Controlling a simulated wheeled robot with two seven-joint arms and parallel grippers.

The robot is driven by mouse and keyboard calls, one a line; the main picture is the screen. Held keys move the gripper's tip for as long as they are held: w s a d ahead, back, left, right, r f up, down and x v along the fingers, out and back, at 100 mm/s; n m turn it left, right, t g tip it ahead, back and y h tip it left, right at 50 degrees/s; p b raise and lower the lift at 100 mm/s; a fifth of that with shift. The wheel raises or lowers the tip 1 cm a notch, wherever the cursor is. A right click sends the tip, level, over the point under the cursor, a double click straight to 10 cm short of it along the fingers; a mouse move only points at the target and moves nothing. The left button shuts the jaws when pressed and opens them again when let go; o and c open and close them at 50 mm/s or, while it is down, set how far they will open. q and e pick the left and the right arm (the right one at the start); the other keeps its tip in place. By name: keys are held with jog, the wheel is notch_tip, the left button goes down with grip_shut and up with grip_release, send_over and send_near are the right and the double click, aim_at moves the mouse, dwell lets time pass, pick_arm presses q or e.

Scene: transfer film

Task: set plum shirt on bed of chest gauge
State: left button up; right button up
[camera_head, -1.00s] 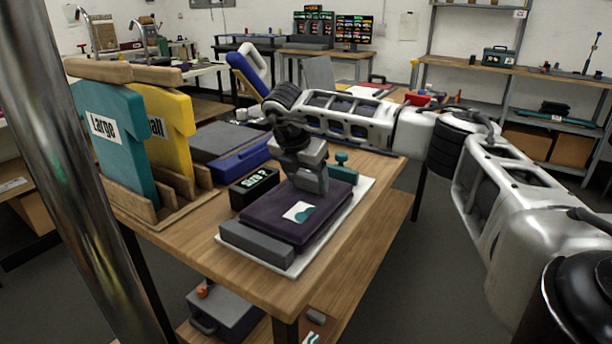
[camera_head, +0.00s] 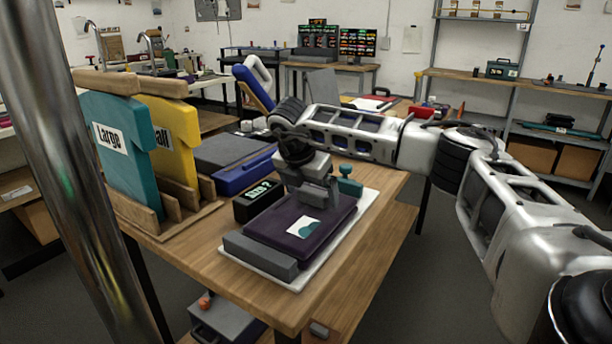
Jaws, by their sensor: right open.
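The plum shirt (camera_head: 275,228), a folded dark purple block with a white and teal patch on top, lies flat on the bed of the chest gauge. The gauge has a white base plate (camera_head: 345,236), a grey block (camera_head: 258,254) at its near end and a teal piece (camera_head: 349,184) at its far end. A black display (camera_head: 258,200) reading "SIZE ?" stands beside it. My right gripper (camera_head: 318,198) is open, pointing down over the far part of the shirt. Its fingertips are close to the shirt; I cannot tell whether they touch. My left gripper is out of view.
A wooden rack (camera_head: 170,222) holds a teal "Large" shirt form (camera_head: 125,150) and a yellow one (camera_head: 172,145) at the left. A grey and blue case (camera_head: 240,165) lies behind the display. The table's near and right edges are bare wood.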

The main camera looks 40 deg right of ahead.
jog(key=v, duration=1.6)
